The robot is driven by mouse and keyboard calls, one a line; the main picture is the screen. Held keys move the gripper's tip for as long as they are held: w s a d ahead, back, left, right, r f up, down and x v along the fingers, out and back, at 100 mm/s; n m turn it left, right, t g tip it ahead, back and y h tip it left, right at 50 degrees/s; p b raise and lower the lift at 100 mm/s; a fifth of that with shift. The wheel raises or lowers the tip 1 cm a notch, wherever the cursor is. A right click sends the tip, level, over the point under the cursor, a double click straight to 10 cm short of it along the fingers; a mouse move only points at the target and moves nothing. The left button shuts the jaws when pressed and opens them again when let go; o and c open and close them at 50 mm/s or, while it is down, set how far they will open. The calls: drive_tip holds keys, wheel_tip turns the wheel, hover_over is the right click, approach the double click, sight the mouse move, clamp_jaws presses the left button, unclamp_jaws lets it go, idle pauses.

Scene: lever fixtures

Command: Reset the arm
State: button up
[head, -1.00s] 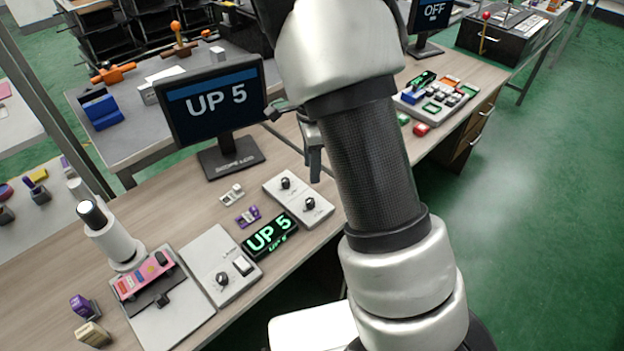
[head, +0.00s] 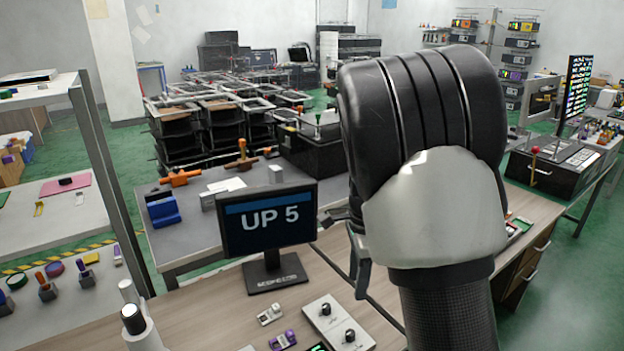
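My arm rises at the right of centre in the head view, with a black ribbed joint and a silver shell above a dark woven link. My gripper (head: 345,245) shows only partly at the left edge of that joint. Its two dark fingers appear apart with a gap between them, and I see nothing held. The rest of the gripper is hidden behind my arm. It appears just right of the monitor (head: 268,228) reading "UP 5".
The wooden desk (head: 210,305) holds a white two-knob panel (head: 338,325), a purple piece (head: 282,340) and a white cylinder device (head: 138,325). A grey table (head: 220,185) with orange and blue items stands behind. A black box with a red-knobbed lever (head: 550,170) is at right.

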drive_tip(key=s+r+n+t+p, duration=0.5)
drive_tip(key=s+r+n+p, duration=0.2)
drive_tip(key=s+r+n, duration=1)
drive_tip(key=s+r, duration=0.5)
drive_tip(key=r, duration=0.3)
drive_tip(key=shift+s+a+r+n+p, duration=0.2)
drive_tip(key=shift+r+n+p, duration=0.1)
drive_tip(key=shift+p, duration=0.1)
